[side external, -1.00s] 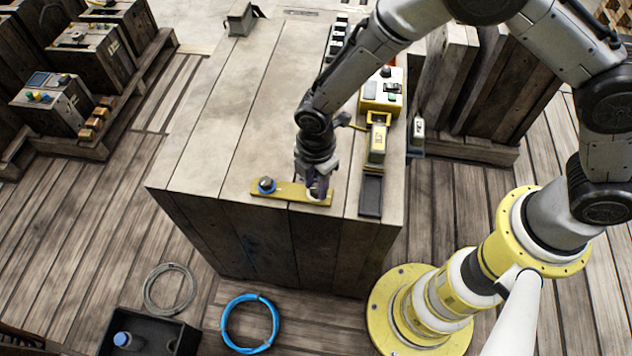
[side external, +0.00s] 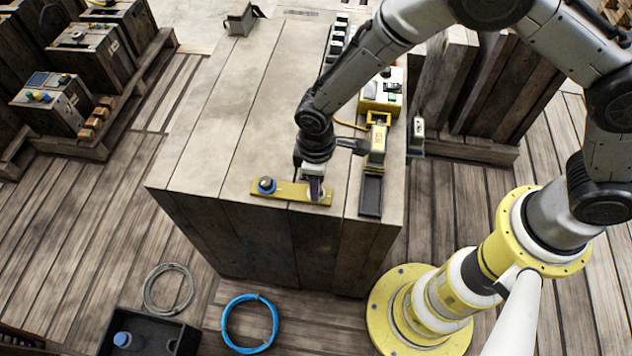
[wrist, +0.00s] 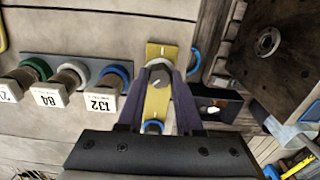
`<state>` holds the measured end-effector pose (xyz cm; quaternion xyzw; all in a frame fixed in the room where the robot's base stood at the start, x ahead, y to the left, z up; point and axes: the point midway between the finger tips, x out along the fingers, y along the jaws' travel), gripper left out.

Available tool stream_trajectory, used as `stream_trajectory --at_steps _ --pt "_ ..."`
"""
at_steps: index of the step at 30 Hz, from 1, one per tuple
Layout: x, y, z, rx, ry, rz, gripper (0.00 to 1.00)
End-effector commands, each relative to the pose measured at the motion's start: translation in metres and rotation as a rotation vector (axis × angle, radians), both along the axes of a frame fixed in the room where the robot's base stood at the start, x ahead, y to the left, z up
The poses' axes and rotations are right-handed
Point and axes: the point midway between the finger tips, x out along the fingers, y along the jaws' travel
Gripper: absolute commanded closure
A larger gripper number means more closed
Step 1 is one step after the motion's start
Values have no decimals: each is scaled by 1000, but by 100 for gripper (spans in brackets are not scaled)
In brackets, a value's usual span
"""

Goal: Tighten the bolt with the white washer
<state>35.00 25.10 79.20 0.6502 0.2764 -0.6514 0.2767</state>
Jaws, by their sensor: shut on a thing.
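The bolt with the white washer (wrist: 160,74) stands at one end of a yellow plate (wrist: 155,106). In the side view this plate (side external: 289,191) lies near the front edge of the wooden block. My gripper (wrist: 159,80) is shut on this bolt, one dark finger on each side of it. In the side view my gripper (side external: 315,188) points down over the plate's right end and mostly hides the bolt. A second bolt, with a blue washer (side external: 267,184), stands at the plate's left end. It also shows, partly hidden, in the wrist view (wrist: 153,127).
A black tray (side external: 371,196) lies right of the plate, with a yellow device (side external: 377,145) behind it. In the wrist view, several tagged pieces with coloured rings (wrist: 112,77) stand in a row at left. A blue coil (side external: 250,324) and black bin (side external: 150,335) are on the floor.

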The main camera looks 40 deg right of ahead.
Motion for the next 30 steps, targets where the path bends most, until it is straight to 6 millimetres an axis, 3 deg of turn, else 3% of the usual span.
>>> stream_trajectory --at_steps 30 --pt "2 1 4 6 -5 -965 100"
